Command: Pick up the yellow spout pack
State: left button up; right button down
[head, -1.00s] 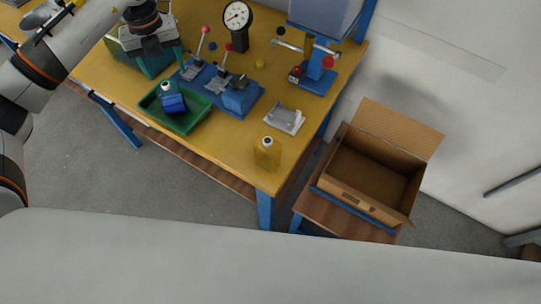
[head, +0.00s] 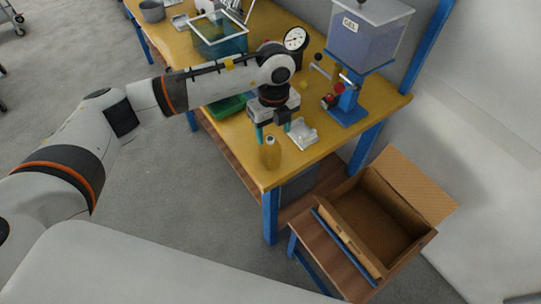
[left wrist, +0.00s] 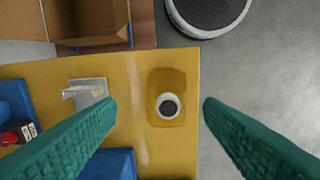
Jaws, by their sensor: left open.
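The yellow spout pack (head: 271,154) stands upright near the front edge of the yellow table, with a white-rimmed, dark-centred spout on top. In the left wrist view the pack (left wrist: 181,84) shows from above, right of the middle between the fingers. My left gripper (head: 273,133) points down above and just behind the pack in the head view. Its green fingers (left wrist: 158,112) are wide apart with nothing between them at the tips. The pack looks to be below the fingers, untouched. My right gripper is not seen.
A blue dispenser stand with a gel hopper (head: 367,38) is at the table's back right. A green tray (head: 228,106) is partly hidden by my arm. An open cardboard box (head: 381,222) stands on a lower stand to the right.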

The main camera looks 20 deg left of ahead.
aim_at(274, 140)
pick_arm(q)
notch_tip(274, 140, down, 2)
jog(key=shift+s+f, duration=0.1)
jog(key=shift+d+f+p, duration=0.1)
jog(key=shift+f+p, duration=0.3)
jog(key=shift+f, duration=0.1)
jog(key=f, duration=0.1)
jog(key=f+p, duration=0.1)
jog(key=f, duration=0.1)
jog(key=shift+s+a+f, duration=0.25)
jog(key=shift+a+f, duration=0.1)
jog(key=shift+f, duration=0.55)
jog(key=c, duration=1.1)
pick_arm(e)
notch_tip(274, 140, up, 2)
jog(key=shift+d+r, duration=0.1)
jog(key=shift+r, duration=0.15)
